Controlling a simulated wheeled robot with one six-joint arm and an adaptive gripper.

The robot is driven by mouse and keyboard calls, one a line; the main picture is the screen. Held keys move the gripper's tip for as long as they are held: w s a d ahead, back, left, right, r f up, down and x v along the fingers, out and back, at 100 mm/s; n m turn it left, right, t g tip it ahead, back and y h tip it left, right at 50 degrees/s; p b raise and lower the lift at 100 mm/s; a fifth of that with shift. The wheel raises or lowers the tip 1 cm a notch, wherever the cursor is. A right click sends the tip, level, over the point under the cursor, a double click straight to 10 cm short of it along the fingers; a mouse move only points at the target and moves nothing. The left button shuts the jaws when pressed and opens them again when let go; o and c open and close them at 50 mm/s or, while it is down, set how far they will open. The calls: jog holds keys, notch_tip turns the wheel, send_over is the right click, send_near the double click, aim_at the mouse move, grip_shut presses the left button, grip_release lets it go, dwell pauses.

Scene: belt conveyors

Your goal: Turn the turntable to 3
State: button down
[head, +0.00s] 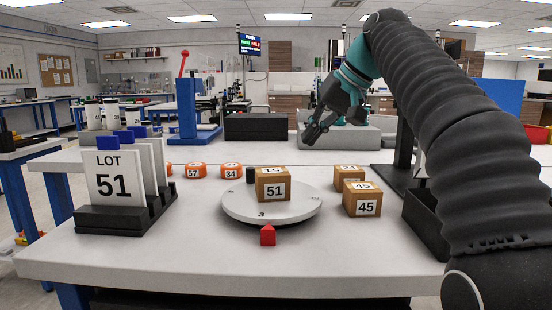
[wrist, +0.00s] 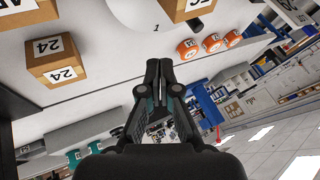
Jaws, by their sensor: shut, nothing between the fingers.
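The round white turntable (head: 238,207) lies on the white table and also shows at the top of the wrist view (wrist: 133,14). A brown box marked 51 (head: 273,185) sits on the disc. A short black peg (head: 250,175) stands behind the box's left side. A printed 1 shows on the disc's far edge in the wrist view. My gripper (head: 311,134) is shut and empty, above and behind the turntable, clear of it. Its closed fingers show in the wrist view (wrist: 159,65).
Two boxes, marked 45 (head: 362,199) and 24 (head: 348,178), stand right of the turntable. Orange pucks (head: 231,171) lie behind left. A LOT 51 card rack (head: 121,217) stands at left. A black bin (head: 427,225) is at right. The front tabletop is clear.

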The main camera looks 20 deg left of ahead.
jog(key=x, duration=0.3)
jog(key=b+x, duration=0.1)
jog(key=x, duration=0.7)
jog(key=shift+s+a+r+b, duration=0.15)
jog(key=shift+s+a+b, duration=0.15)
jog(key=shift+b, duration=0.1)
jog(key=shift+s+a+r, duration=0.15)
jog(key=shift+s+a, duration=0.1)
jog(key=shift+a, duration=0.3)
jog(key=shift+s+a+r, duration=0.15)
jog(key=shift+s+a, duration=0.05)
jog(key=shift+a, duration=0.3)
jog(key=shift+s+a, duration=0.2)
jog(key=shift+a, duration=0.4)
